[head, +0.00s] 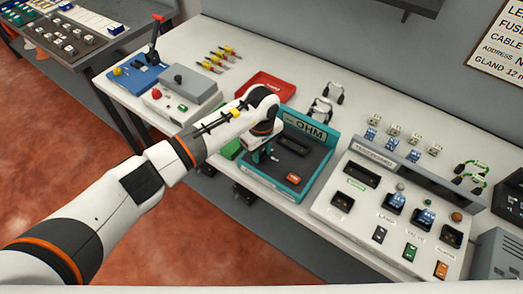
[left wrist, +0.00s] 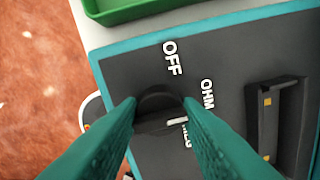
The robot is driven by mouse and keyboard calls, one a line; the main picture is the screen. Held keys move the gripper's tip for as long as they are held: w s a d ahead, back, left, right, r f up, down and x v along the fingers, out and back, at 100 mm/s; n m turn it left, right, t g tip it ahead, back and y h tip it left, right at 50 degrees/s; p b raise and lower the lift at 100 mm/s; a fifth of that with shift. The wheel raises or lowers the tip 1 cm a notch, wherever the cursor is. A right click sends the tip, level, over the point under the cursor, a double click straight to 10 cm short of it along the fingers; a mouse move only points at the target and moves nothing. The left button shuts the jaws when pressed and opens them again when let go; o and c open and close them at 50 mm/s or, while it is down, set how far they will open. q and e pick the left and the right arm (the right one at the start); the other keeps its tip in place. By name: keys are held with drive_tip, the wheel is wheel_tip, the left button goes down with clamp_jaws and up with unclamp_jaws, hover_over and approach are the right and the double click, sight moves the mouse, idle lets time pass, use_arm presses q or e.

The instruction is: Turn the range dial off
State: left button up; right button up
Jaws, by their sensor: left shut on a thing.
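The teal-framed OHM meter (head: 318,184) stands on the bench, with a dark top panel. Its range dial (left wrist: 158,101) is a black round knob with a white pointer mark, seen in the left wrist view. The pointer faces right, beside a partly hidden label below OHM (left wrist: 207,93). The OFF label (left wrist: 172,57) is above the dial. My left gripper (left wrist: 160,108) is shut on the dial, one teal finger on each side. In the head view my left gripper (head: 258,153) is at the meter's left part and hides the dial. My right gripper is not in view.
A green tray (head: 232,149) is left of the meter, and a red tray (head: 265,82) is behind. A grey box (head: 190,88) with buttons stands farther left. The white test fixture panel (head: 375,215) is to the right. A dark slot (left wrist: 275,120) rises from the meter's panel.

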use_arm(q)
drive_tip(key=n+b, duration=0.1)
drive_tip(key=b, duration=0.1)
drive_tip(key=n+b, duration=0.1)
drive_tip(key=b, duration=0.1)
drive_tip(key=n+b, duration=0.1)
drive_tip(key=shift+f+n+b, duration=0.25)
drive_tip(key=shift+n+b, duration=0.15)
drive_tip(key=n+b, duration=0.4)
drive_tip(key=n, duration=0.1)
drive_tip(key=shift+r, duration=0.1)
drive_tip(key=shift+r+n+b, duration=0.15)
drive_tip(key=shift+n+b, duration=1.05)
drive_tip(key=shift+n, duration=0.3)
drive_tip(key=o, duration=1)
drive_tip(key=shift+c, duration=0.2)
